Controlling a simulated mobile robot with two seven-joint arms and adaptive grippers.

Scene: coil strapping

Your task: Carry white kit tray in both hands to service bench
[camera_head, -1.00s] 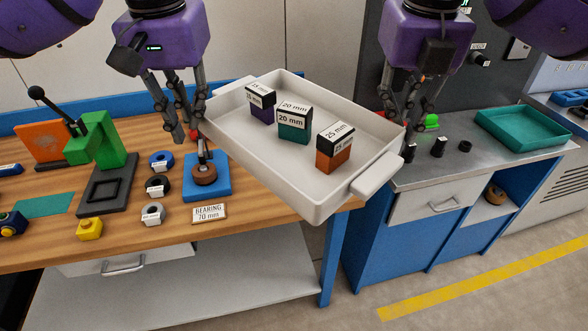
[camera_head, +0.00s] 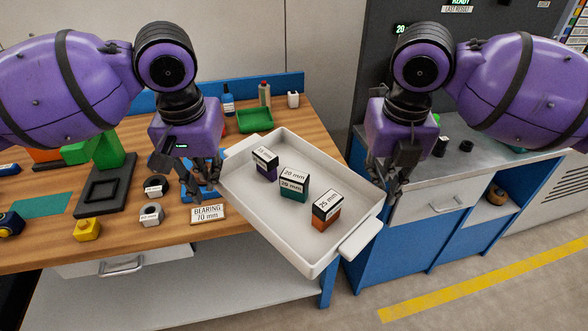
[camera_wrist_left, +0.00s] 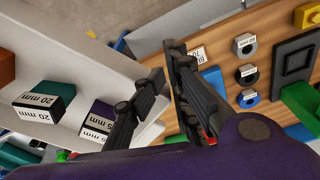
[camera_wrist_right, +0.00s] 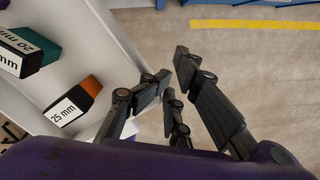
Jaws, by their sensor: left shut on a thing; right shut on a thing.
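The white kit tray (camera_head: 262,214) is held in the air between my two grippers, over the front right part of the wooden bench and the gap beside it. It carries a purple block (camera_head: 265,162), a green 20 mm block (camera_head: 293,184) and an orange 25 mm block (camera_head: 327,210), all with white labels. My left gripper (camera_head: 205,192) is shut on the tray's left side; its fingers also show in the left wrist view (camera_wrist_left: 168,75). My right gripper (camera_head: 388,190) is shut on the tray's right side; its fingers also show in the right wrist view (camera_wrist_right: 170,68).
The wooden bench (camera_head: 125,230) holds bearing rings, a green press (camera_head: 100,150), a bearing sign (camera_head: 208,213), a green tray (camera_head: 255,120) and bottles. A metal-topped blue cabinet (camera_head: 425,173) stands to the right. The floor in front (camera_head: 440,270) is clear.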

